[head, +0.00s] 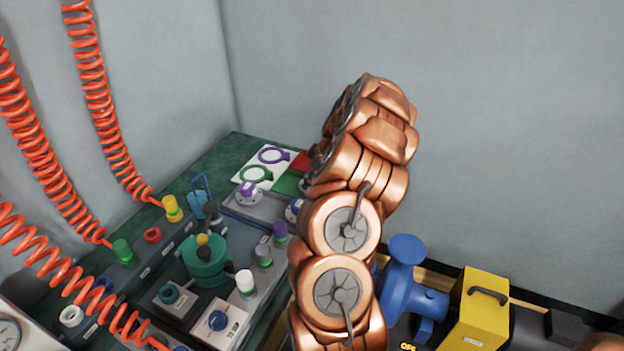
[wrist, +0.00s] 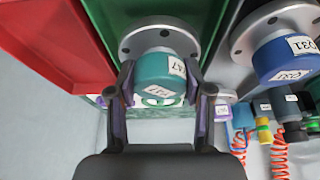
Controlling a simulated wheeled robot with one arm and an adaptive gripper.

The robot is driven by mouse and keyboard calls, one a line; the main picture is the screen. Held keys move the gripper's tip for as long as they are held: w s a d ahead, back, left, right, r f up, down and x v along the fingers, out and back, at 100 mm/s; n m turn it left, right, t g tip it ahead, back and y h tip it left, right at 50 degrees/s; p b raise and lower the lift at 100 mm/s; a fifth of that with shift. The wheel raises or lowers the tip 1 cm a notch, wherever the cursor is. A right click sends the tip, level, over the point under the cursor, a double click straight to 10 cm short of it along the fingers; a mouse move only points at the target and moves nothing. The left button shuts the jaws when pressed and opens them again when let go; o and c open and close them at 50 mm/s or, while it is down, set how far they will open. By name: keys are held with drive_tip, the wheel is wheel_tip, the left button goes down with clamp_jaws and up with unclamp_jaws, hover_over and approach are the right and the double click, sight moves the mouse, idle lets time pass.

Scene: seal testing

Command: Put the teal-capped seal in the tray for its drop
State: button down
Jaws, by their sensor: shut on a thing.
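The teal-capped seal (wrist: 163,68) has a grey round flange with holes and a white label on its cap. In the wrist view, my gripper (wrist: 160,88) is shut on the cap, one finger on each side. The seal's flange is against the green tray (wrist: 112,14) in this view; I cannot tell whether it touches the tray floor. The red tray (wrist: 45,50) lies beside it at left. In the head view, the green tray (head: 288,184) and red tray (head: 301,161) show partly, and my arm hides the gripper and the held seal.
A blue-capped seal (wrist: 284,58) stands close to the right of the held one in the wrist view. A purple-capped seal (head: 247,191) stands on the grey rack. Bench fittings, a green pot (head: 205,262), orange coiled hoses (head: 100,100) and a blue valve (head: 403,280) surround the area.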

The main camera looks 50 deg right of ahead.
drive_tip(key=shift+f, duration=0.3)
drive_tip(key=shift+c, duration=2.4)
unclamp_jaws()
drive_tip(key=shift+r, duration=0.2)
